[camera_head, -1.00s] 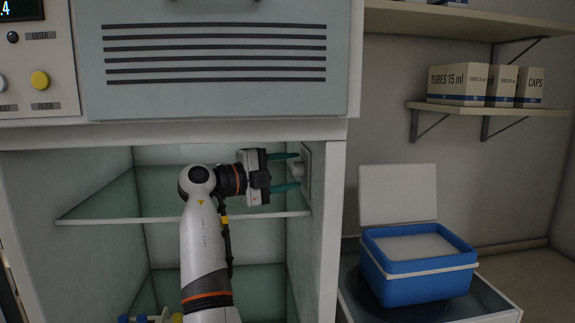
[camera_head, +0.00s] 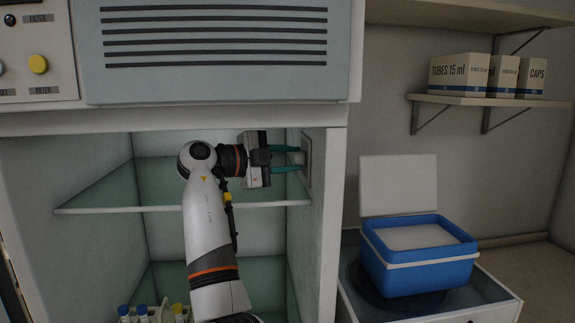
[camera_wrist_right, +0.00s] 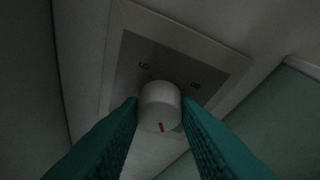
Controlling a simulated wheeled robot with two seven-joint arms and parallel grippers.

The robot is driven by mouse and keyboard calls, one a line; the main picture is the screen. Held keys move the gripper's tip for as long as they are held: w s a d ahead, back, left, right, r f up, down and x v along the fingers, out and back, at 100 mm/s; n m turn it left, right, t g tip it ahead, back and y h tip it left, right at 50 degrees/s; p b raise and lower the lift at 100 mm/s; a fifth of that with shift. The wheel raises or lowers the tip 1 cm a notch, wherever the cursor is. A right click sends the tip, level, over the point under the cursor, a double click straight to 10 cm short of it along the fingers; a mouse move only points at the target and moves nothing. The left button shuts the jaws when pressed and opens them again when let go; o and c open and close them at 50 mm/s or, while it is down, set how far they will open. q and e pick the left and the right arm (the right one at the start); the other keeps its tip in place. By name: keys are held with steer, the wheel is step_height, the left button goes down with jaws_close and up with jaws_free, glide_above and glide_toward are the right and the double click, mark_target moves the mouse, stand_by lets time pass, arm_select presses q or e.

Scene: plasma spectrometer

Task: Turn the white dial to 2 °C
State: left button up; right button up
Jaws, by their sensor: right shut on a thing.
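The white dial (camera_wrist_right: 160,103) sits on a grey and white plate (camera_wrist_right: 190,52) on the inner right wall of the cabinet. It is a round knob with a red mark on its near edge. Two dark figures show on the plate beyond it, one looking like a 6 or 9; I cannot read them surely. My right gripper (camera_head: 303,158) reaches right inside the cabinet. Its teal fingers are shut on the dial, one on each side, as the right wrist view (camera_wrist_right: 160,112) shows. In the head view the dial (camera_head: 299,157) is partly hidden by the fingers. My left gripper is not in view.
A glass shelf (camera_head: 100,209) crosses the cabinet just below my right wrist. Several capped tubes (camera_head: 150,314) stand at the lower left. A blue cool box (camera_head: 420,262) with its lid up stands outside to the right. Boxes (camera_head: 459,75) sit on a wall shelf.

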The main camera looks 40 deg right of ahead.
steer(key=shift+r+n+y+p, duration=0.1)
steer(key=shift+n+y+p, duration=0.2)
steer(key=shift+n+y, duration=0.55)
steer(key=shift+n+h, duration=0.25)
steer(key=o, duration=1)
steer(key=shift+c, duration=0.2)
